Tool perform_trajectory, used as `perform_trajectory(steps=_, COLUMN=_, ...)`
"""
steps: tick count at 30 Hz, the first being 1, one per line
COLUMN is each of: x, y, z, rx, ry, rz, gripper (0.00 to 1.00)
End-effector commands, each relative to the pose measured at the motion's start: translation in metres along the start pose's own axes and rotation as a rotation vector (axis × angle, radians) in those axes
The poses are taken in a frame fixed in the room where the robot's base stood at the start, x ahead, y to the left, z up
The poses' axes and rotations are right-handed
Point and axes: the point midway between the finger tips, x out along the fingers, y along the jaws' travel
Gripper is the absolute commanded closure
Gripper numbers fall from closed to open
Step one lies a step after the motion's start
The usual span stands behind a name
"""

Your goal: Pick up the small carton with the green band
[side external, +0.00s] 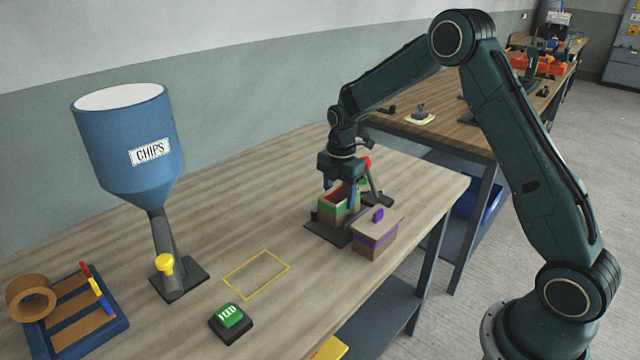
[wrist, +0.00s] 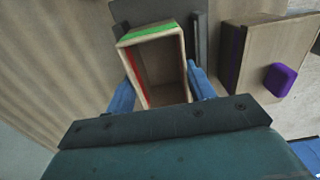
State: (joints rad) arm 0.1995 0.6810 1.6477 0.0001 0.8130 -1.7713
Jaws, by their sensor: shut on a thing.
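The small carton with the green band (side external: 331,217) is at a dark base plate (side external: 318,232) near the far end of the bench. Its top is open, and the wrist view (wrist: 152,36) shows a hollow inside with a red strip along one inner wall. My gripper (side external: 340,197) points down over it, with one blue finger on each side of the carton in the wrist view (wrist: 160,90). The jaws are shut on the carton's side walls. I cannot tell whether its bottom touches the plate.
A carton with a purple band (side external: 374,243) and purple knob stands close to the right. A red-tipped lever (side external: 367,164) rises behind my gripper. A blue CHIPS hopper (side external: 125,140), green button (side external: 230,316) and empty yellow outline (side external: 257,275) lie leftward on the bench.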

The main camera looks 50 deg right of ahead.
Motion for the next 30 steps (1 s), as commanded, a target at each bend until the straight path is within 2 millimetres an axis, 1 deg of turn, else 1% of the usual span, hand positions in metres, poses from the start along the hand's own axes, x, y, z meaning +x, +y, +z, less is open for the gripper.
perform_trajectory(steps=5, x=-0.02, y=0.001, z=0.0, rx=-0.001, ry=-0.001, rz=0.005, gripper=0.68)
perform_trajectory(steps=8, x=-0.036, y=0.001, z=0.0, rx=-0.001, ry=-0.001, rz=0.005, gripper=0.68)
perform_trajectory(steps=14, x=-0.077, y=0.001, z=0.0, rx=0.0, ry=-0.001, rz=0.006, gripper=0.68)
perform_trajectory(steps=21, x=-0.13, y=0.001, z=0.0, rx=0.0, ry=-0.001, rz=0.006, gripper=0.68)
perform_trajectory(steps=27, x=-0.165, y=0.0, z=0.0, rx=0.0, ry=-0.001, rz=0.004, gripper=0.68)
perform_trajectory(steps=30, x=-0.177, y=0.0, z=0.0, rx=0.0, ry=0.0, rz=0.002, gripper=0.68)
